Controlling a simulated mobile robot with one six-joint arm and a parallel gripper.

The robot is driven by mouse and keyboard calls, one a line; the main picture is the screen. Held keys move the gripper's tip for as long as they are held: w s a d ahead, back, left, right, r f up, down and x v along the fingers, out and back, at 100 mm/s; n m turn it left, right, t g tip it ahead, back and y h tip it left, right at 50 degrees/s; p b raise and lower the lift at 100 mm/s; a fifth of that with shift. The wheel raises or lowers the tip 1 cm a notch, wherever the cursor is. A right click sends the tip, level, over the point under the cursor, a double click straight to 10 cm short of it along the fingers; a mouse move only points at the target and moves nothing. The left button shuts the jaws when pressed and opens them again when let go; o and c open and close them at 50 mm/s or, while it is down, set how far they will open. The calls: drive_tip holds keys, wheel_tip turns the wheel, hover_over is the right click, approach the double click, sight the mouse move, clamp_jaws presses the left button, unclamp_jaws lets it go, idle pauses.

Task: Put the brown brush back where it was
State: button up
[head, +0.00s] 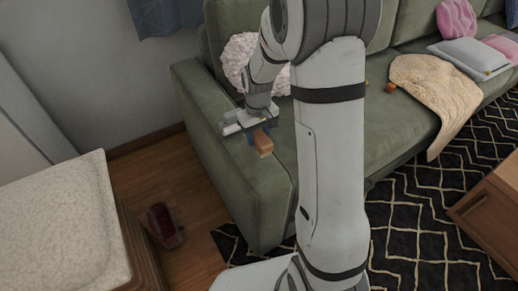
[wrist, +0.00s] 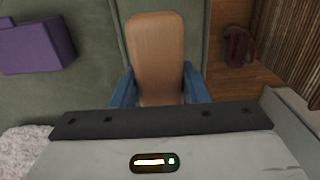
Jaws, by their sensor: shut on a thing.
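The brown brush (head: 263,143) is in my gripper (head: 258,132) in the head view, over the seat of the green sofa (head: 340,165) near its left armrest. In the wrist view the brush (wrist: 156,55) shows as a tan wooden block between the two blue fingers of my gripper (wrist: 157,85). The fingers are shut on it. Its lower end is hidden behind the gripper body. Green upholstery lies behind the brush in the wrist view; I cannot tell whether the brush touches it.
A white fluffy cushion (head: 240,58) is behind my wrist. A purple block-like object (wrist: 36,45) lies on the sofa in the wrist view. A dark red shoe-like item (head: 165,225) is on the wood floor. A cream-topped ottoman (head: 60,225) stands left. A beige throw (head: 437,92) drapes the seat.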

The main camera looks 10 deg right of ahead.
drive_tip(key=shift+a+f+b, duration=0.15)
drive_tip(key=shift+f+b, duration=0.05)
drive_tip(key=shift+f, duration=1.5)
drive_tip(key=shift+a+f+b, duration=0.15)
drive_tip(key=shift+f+b, duration=0.05)
drive_tip(key=shift+f, duration=1.45)
drive_tip(key=shift+f, duration=0.1)
drive_tip(key=o, duration=1.1)
